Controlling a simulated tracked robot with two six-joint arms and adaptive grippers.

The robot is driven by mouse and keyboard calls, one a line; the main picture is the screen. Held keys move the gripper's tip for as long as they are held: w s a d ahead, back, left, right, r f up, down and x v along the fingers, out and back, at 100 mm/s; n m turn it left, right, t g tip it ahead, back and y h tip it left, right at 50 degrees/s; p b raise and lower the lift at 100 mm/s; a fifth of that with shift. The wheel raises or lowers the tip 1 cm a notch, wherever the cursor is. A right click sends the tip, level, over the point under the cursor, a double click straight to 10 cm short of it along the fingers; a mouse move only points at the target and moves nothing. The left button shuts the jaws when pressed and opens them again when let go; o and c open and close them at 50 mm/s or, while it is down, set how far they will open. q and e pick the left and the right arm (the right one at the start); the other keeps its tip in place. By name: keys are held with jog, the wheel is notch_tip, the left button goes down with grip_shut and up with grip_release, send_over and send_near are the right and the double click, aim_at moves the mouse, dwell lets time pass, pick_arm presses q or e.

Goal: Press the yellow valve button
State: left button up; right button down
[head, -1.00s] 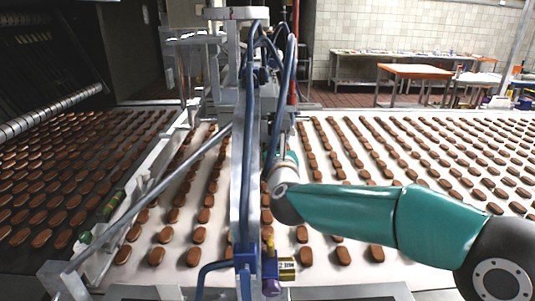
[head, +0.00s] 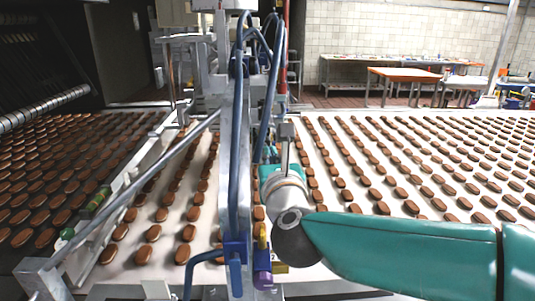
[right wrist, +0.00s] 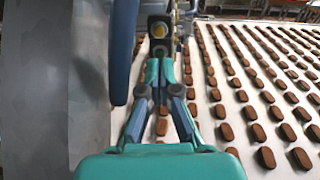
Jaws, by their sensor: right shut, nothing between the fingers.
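I cannot make out the button there. My left gripper is out of view.
The metal frame (head: 236,190) with blue hoses (head: 265,110) stands close left of my right gripper. A yellow fitting (head: 262,236) sits low on it. Rows of brown cookies (head: 400,192) lie on the white belt (head: 325,225). An orange-topped table (head: 404,74) stands far behind.

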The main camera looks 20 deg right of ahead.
jog(key=v, duration=0.3)
dwell(0.8)
